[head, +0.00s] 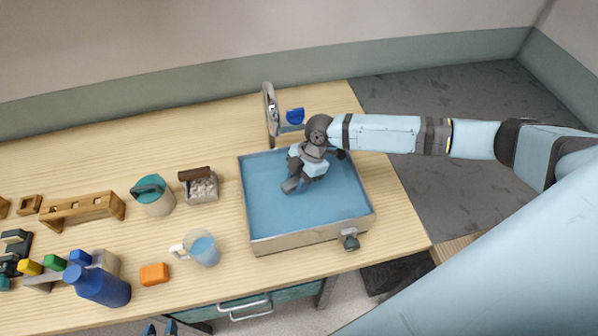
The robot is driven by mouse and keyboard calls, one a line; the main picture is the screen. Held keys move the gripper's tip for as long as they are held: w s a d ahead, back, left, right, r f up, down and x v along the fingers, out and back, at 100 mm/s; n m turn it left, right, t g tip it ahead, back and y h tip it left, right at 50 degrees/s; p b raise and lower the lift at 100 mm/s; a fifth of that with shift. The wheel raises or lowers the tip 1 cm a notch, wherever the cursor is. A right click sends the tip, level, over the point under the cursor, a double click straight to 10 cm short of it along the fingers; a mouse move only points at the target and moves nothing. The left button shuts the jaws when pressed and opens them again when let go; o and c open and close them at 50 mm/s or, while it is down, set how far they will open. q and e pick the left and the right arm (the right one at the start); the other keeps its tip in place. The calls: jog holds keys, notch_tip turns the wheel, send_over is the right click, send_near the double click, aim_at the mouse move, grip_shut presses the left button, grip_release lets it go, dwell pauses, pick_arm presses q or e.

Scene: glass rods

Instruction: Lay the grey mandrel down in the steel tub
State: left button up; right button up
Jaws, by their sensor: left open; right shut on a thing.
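The steel tub (312,235) stands at the right part of the table, with a flat blue surface inside it. My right gripper (290,188) is inside the tub's outline, left of its middle, with the arm coming in from the right. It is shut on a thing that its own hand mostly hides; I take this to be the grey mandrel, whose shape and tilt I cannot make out. Whether it touches the tub's bottom I cannot tell. My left gripper (160,328) shows only as two separate fingertips at the bottom edge, open and empty.
A metal stand with a blue part (294,116) is behind the tub. A grey fitting (349,240) is at its front right corner. A glass mug (203,249), a box of pale pellets (203,188) and a teal-lidded pot (155,197) stand to the left.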

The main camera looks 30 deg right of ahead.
notch_tip(320, 180, down, 6)
jog(key=b, duration=0.4)
jog(key=shift+f, duration=0.85)
jog(key=shift+f+b, duration=0.25)
jog(key=shift+b, duration=0.15)
jog(key=o, duration=1)
jog(key=shift+r, duration=0.1)
